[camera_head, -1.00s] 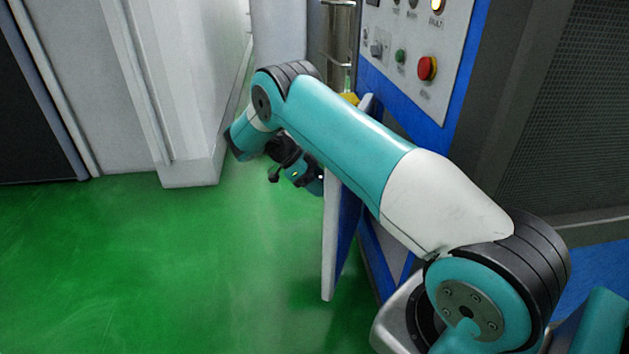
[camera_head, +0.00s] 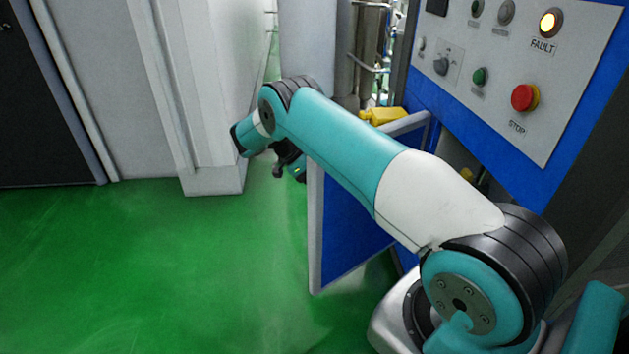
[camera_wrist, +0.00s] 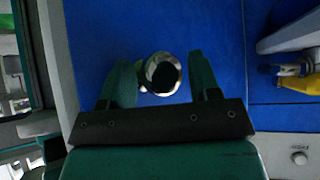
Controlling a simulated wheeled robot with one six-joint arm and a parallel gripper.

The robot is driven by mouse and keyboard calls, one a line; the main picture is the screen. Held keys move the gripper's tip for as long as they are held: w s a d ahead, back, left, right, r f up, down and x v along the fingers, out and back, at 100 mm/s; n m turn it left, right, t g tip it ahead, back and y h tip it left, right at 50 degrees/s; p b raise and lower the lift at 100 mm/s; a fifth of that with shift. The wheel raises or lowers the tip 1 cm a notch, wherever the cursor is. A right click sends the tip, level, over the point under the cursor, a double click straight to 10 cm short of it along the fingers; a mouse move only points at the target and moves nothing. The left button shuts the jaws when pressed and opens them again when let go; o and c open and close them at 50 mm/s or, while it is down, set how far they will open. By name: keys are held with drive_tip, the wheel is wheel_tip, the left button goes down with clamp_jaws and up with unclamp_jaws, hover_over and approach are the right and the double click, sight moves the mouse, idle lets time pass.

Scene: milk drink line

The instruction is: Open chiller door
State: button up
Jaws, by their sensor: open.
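The chiller door is a blue panel with a pale grey edge (camera_head: 316,230). It stands swung out from the blue cabinet in the head view, with its inner face partly behind my arm. In the wrist view the blue door face (camera_wrist: 210,25) fills the middle. A round shiny metal knob (camera_wrist: 152,72) with a dark centre sits on it. My gripper (camera_wrist: 161,62) is open, with one finger on each side of the knob; contact is not clear. In the head view my gripper (camera_head: 290,165) is small and dark, beside the door's outer side.
A grey control panel (camera_head: 580,60) with a lit fault lamp and a red stop button (camera_head: 525,97) is at the upper right. A yellow part (camera_head: 382,115) shows behind the door's top. A white pillar (camera_head: 215,180) stands left. The green floor (camera_head: 150,270) is clear.

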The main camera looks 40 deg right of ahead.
drive_tip(key=shift+o, duration=0.4)
drive_tip(key=shift+d+f, duration=0.1)
drive_tip(key=shift+d, duration=0.85)
drive_tip(key=shift+w, duration=0.1)
drive_tip(key=shift+c, duration=0.2)
drive_tip(key=shift+a, duration=0.1)
drive_tip(key=shift+c, duration=0.7)
drive_tip(key=o, duration=1.4)
drive_tip(key=shift+d+f, duration=0.1)
drive_tip(key=shift+d, duration=0.1)
drive_tip(key=shift+c, duration=0.2)
drive_tip(key=shift+a, duration=0.1)
drive_tip(key=shift+c, duration=0.5)
drive_tip(key=shift+c, duration=0.2)
